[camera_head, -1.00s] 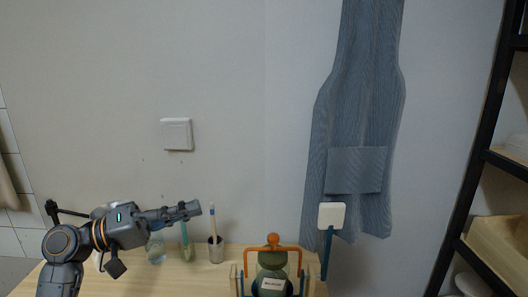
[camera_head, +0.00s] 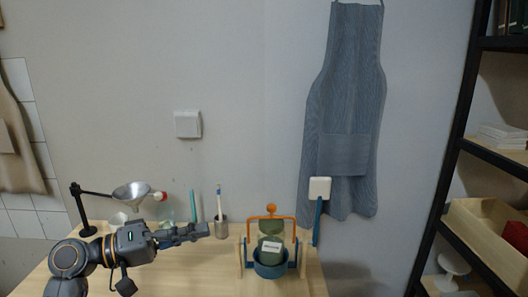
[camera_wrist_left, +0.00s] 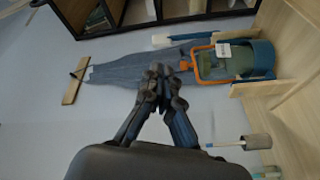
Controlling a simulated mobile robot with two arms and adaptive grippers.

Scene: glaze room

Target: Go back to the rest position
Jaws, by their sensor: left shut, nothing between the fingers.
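My left gripper (camera_head: 205,230) reaches in from the left over the wooden table (camera_head: 215,270). Its fingers point right, level, and are shut with nothing between them. They also show shut in the left wrist view (camera_wrist_left: 160,72). The fingertips are near a small metal cup (camera_head: 221,232) with a brush in it; I cannot tell if they are apart in depth. My right gripper is in neither view.
A green jar (camera_head: 270,245) with a label sits in a blue holder (camera_head: 270,268) under an orange handle (camera_head: 272,212). A metal funnel (camera_head: 132,192) hangs on a black stand. An apron (camera_head: 345,110) hangs on the wall, with a shelf (camera_head: 490,155) at right.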

